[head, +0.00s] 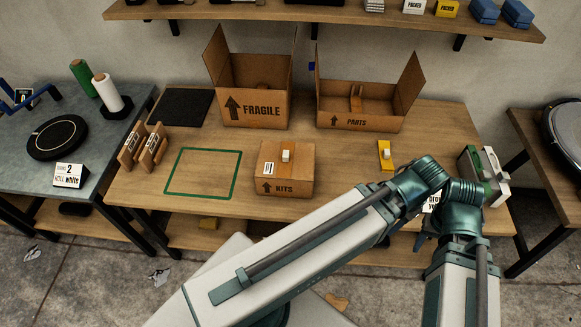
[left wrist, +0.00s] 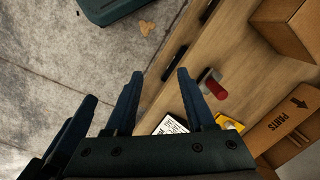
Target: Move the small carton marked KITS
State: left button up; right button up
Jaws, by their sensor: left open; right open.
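The KITS carton (head: 285,183) is a small closed brown box on the middle table, with a barcode label and a white knob on top. It stands upright, just right of a green outlined rectangle (head: 203,195). A brown box at the top right of the left wrist view (left wrist: 285,25) looks like the same carton. My left gripper (left wrist: 158,76) is open, with nothing between its fingers, in front of the table's edge and apart from the carton. My right gripper (head: 421,241) is mostly hidden behind arm links at the lower right, away from the carton.
Open FRAGILE (head: 255,112) and PARTS (head: 360,123) boxes stand behind the carton. A black mat (head: 184,107) and wooden holders (head: 142,147) are at the left. A yellow item (head: 385,155) lies right. The green outline is empty. My arm crosses the table's front right.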

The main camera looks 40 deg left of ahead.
pick_arm(q)
jog(key=w+a+m, duration=0.1)
jog(key=w+a, duration=0.2)
jog(key=w+a+m, duration=0.1)
jog(key=w+a, duration=0.1)
jog(key=a, duration=0.1)
jog(key=w+a+f+m+b, duration=0.1)
jog(key=w+a, duration=0.2)
jog(key=shift+w+a+f+h, duration=0.1)
jog(key=shift+w+a+h, duration=0.2)
grip_shut()
jog(key=w+a+m, duration=0.2)
jog(key=a, duration=0.6)
jog(key=w+a+f+m+b, duration=0.1)
jog(key=w+a+m, duration=0.1)
jog(key=a, duration=0.6)
jog(key=shift+w+h, duration=0.3)
jog(key=shift+w, duration=0.35)
notch_tip(320, 180, down, 10)
jog(key=b, duration=1)
jog(key=shift+s+a+f+b, duration=0.15)
jog(key=shift+a+f+b, duration=0.05)
jog(key=shift+f+b, duration=0.1)
jog(key=s+a, duration=0.2)
jog(key=a, duration=0.1)
jog(key=shift+r+p, duration=0.3)
jog(key=shift+r, duration=0.05)
